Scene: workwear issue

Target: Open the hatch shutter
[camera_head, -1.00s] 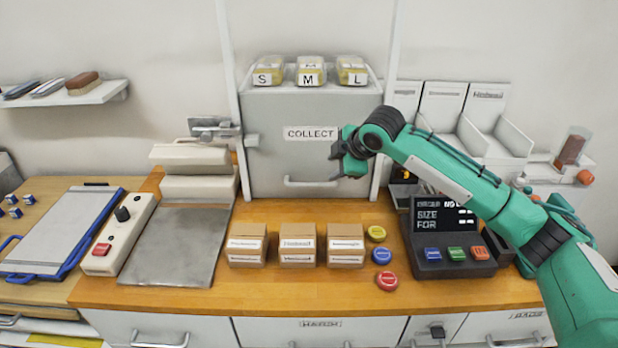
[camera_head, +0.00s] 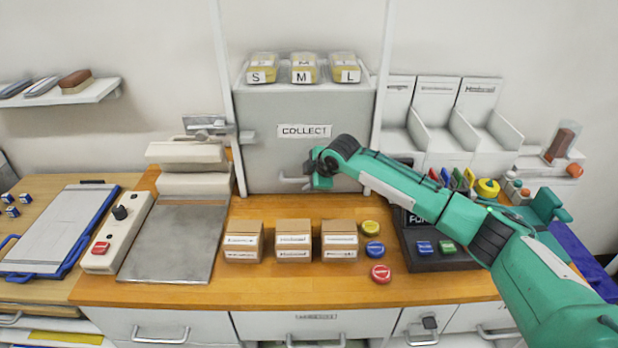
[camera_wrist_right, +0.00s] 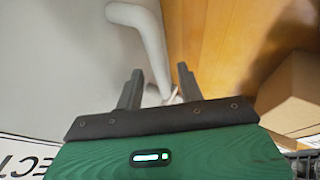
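The hatch shutter (camera_head: 265,150) is a closed grey panel with a COLLECT label, standing at the back of the counter. Its pale bar handle (camera_head: 290,181) runs across its lower part; the right end is hidden behind my gripper. My right gripper (camera_head: 312,178) is at the right part of the handle. In the right wrist view the fingers of the gripper (camera_wrist_right: 160,82) are apart, with the handle (camera_wrist_right: 148,35) reaching between them; I see gaps beside it and cannot tell whether a finger touches it. My left gripper is not in view.
Several small cardboard boxes (camera_head: 294,240) and round buttons (camera_head: 374,250) sit on the wooden counter (camera_head: 290,290) below the shutter. A dark console (camera_head: 450,262) lies under my right arm. Packs marked S, M and L (camera_head: 303,68) stand on the shelf above the shutter.

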